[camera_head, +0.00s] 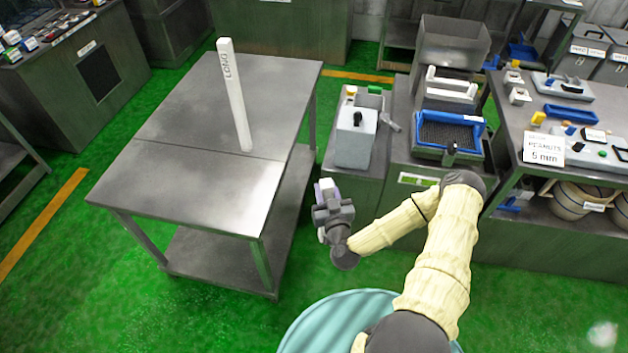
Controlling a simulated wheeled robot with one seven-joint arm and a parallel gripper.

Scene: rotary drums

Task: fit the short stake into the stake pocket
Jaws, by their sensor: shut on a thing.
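My gripper (331,212) is off the right edge of the steel table, over the gap beside the grey cabinets. It is shut on a whitish piece, which I take to be the short stake (327,187); only a small part shows, and no label can be read. A tall white stake marked LONG (235,95) stands upright, leaning slightly in the picture, on the steel table (185,185). I cannot make out a stake pocket; any hole at the long stake's foot is hidden.
The table top is bare apart from the long stake, with a seam across it. At the right are a grey box with a black handle (356,138), a blue tray (447,137) and a bench with a PEANUTS 5 mm sign (543,149). Green floor (120,310) is clear at the front left.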

